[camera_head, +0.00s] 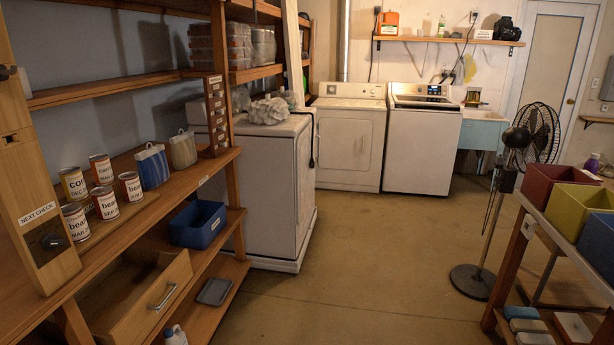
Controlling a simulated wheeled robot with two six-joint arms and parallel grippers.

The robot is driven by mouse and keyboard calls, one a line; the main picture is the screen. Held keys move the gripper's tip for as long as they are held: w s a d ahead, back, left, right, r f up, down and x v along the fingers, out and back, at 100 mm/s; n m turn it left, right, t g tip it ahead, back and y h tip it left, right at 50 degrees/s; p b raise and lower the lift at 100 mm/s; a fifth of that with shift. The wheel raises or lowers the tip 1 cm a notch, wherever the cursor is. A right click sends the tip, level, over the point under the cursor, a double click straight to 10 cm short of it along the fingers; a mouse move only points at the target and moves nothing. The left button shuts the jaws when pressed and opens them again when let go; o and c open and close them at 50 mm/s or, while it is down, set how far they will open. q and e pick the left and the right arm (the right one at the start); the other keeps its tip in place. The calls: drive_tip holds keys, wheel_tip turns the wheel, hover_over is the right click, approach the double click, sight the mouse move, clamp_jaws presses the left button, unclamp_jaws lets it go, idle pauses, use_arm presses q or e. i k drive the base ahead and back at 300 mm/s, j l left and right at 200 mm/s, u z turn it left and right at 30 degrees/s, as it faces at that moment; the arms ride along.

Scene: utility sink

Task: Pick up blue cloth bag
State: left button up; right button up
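A blue cloth bag (152,168) with pale vertical stripes and a small handle stands upright on the wooden shelf at the left. A beige cloth bag (183,150) stands just behind it to the right. Several labelled cans stand on the same shelf to its left, the nearest being a can (131,187) with a white label. Neither of my grippers shows in the head view.
A blue bin (198,224) sits on the shelf below, and an open wooden drawer (140,295) juts out under the cans. A small drawer tower (215,115) stands right of the bags. A pedestal fan (490,220) stands at right. The middle floor (360,270) is clear.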

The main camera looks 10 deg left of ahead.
sight(152, 170)
drive_tip(key=i+u, duration=0.2)
drive_tip(key=i, duration=0.3)
drive_tip(key=i+l+u, duration=0.15)
drive_tip(key=i, duration=0.35)
drive_tip(key=i+l+u, duration=0.2)
drive_tip(key=i, duration=0.3)
drive_tip(key=i+l+u, duration=0.15)
drive_tip(key=i+l, duration=0.15)
drive_tip(key=i, duration=0.15)
